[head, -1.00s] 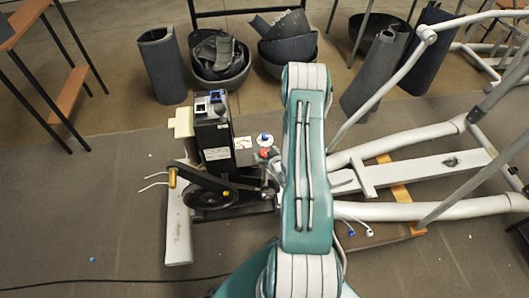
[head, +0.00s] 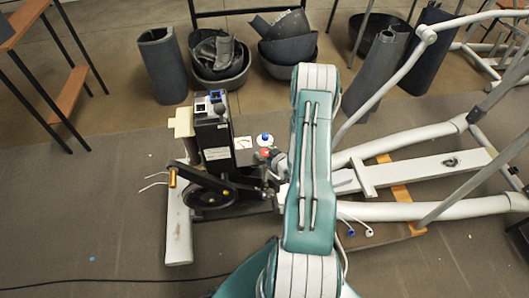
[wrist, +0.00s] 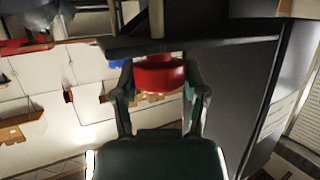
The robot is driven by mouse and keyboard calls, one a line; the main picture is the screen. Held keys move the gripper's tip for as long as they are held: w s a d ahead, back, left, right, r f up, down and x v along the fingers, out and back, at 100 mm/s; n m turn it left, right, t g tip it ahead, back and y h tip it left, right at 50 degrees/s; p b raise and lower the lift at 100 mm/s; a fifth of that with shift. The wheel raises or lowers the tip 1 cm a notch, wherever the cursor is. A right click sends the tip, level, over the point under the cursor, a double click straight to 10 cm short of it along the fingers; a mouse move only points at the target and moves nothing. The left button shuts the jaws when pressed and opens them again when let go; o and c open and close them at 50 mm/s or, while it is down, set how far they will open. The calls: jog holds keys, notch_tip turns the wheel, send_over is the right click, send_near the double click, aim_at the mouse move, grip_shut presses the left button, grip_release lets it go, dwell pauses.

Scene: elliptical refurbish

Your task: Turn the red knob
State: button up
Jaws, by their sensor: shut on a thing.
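The red knob (wrist: 160,74) sits in the middle of the wrist view, between the two fingers of my gripper (wrist: 160,98). The fingers are closed on its sides. In the head view the red knob (head: 264,153) is a small red spot beside the dark machine, just left of my arm. My gripper (head: 272,156) reaches it from the right and is partly hidden by the arm. The dark machine (head: 214,140) with its flywheel (head: 208,194) stands left of the knob.
A white piece with a blue top (head: 265,140) stands just behind the knob. Grey elliptical rails (head: 420,205) fill the right side. Dark bins (head: 220,70) with scraps stand at the back. The floor at front left is mostly clear, with a cable along it.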

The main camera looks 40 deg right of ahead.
jog(key=shift+n+y, duration=0.4)
jog(key=shift+y, duration=0.1)
jog(key=o, duration=1.2)
jog(key=shift+c, duration=0.2)
jog(key=v, duration=1.1)
jog(key=shift+s, duration=0.4)
jog(key=shift+r, duration=0.1)
